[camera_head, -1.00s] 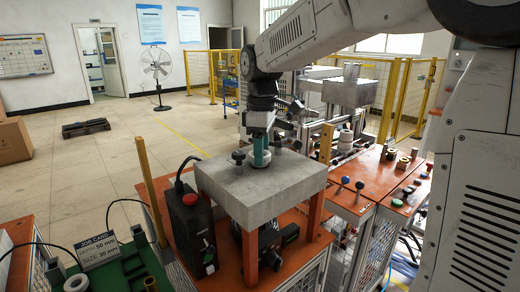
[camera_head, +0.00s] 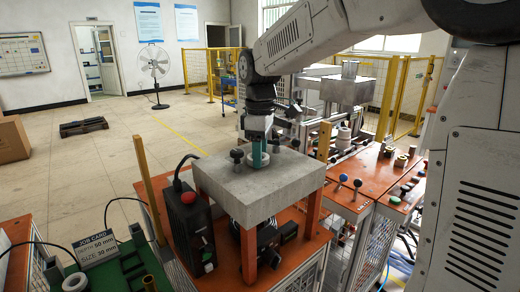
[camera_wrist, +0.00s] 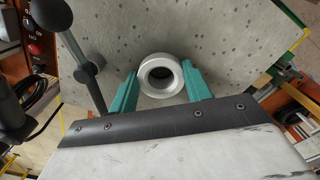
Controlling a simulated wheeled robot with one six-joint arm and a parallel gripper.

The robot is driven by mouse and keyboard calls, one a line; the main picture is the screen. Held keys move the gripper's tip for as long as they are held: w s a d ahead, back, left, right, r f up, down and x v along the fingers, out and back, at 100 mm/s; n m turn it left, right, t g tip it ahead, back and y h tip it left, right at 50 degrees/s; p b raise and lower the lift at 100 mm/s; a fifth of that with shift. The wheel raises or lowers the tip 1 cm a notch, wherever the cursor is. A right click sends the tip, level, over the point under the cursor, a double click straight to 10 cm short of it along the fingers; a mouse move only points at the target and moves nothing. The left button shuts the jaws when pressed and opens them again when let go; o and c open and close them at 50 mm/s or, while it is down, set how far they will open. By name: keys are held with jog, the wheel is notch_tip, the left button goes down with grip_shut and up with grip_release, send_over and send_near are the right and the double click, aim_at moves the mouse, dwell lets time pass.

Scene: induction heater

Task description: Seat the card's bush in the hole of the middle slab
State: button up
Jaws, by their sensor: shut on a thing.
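My gripper (camera_head: 259,153) has teal fingers and points down at the top of the pale grey concrete slab (camera_head: 225,185) in the front middle. In the wrist view its fingers (camera_wrist: 160,88) are shut on a white ring-shaped bush (camera_wrist: 160,66), one finger on each side. The bush is over the speckled slab top (camera_wrist: 225,40), upright with its dark bore facing me. The slab's hole is hidden under the bush and fingers; I cannot tell whether the bush is in it. The job card (camera_head: 97,249) stands at the lower left and reads 50 mm and size 30 mm.
A black box with a red button (camera_head: 190,222) stands left of the slab. Another ring (camera_head: 75,282) lies on the green board. A second slab (camera_head: 348,90) is behind.

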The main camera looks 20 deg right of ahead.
jog(key=o, duration=1.1)
jog(key=shift+o, duration=0.2)
notch_tip(320, 180, up, 8)
jog(key=shift+f, duration=0.15)
